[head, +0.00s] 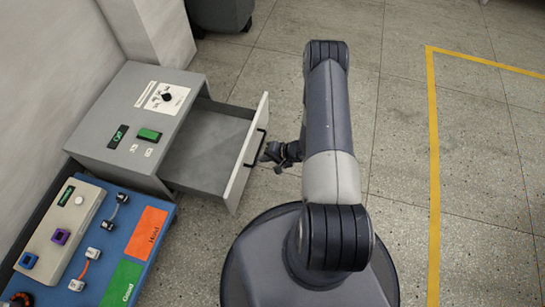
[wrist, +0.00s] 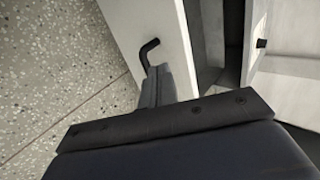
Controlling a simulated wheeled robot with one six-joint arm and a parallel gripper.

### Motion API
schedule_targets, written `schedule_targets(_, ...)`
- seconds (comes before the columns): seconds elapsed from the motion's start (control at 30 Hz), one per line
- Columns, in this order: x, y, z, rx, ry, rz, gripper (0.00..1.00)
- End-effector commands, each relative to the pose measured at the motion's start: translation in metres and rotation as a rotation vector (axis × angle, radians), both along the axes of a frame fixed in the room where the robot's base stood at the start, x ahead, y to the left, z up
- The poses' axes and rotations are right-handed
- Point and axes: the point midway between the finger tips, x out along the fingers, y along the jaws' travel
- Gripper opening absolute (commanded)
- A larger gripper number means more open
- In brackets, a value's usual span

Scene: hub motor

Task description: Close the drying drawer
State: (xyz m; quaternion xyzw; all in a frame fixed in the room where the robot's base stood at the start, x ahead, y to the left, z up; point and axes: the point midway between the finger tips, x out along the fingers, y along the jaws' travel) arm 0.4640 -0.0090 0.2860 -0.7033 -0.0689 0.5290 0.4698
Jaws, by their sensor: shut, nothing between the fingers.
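The drying drawer (head: 208,150) is pulled out of the grey drying unit (head: 105,100), and its grey inside looks empty. Its pale front panel (head: 236,187) faces right and carries a black bar handle (head: 257,140). My gripper (head: 266,155) is shut and empty, just right of the front panel beside the handle. In the wrist view the front panel (wrist: 172,25) and one bent end of the handle (wrist: 149,46) show just beyond my gripper (wrist: 158,82). I cannot tell whether the fingers touch the handle or panel.
A blue workbench mat (head: 88,293) with an orange area (head: 146,232), a green area (head: 122,284) and small parts lies at the lower left. A beige device (head: 62,238) stands on it. The speckled floor (head: 390,120) to the right is clear, with a yellow line (head: 433,160).

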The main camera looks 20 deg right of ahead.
Motion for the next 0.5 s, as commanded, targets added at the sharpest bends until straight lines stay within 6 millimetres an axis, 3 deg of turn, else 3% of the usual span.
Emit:
schedule_targets(0.1, 0.011, 0.016, -0.021, -0.001, 0.000, 0.005, 0.00)
schedule_targets(0.3, 0.027, 0.038, -0.019, -0.002, -0.001, 0.004, 0.00)
schedule_targets(0.5, 0.034, 0.047, -0.017, -0.002, 0.001, 0.001, 0.00)
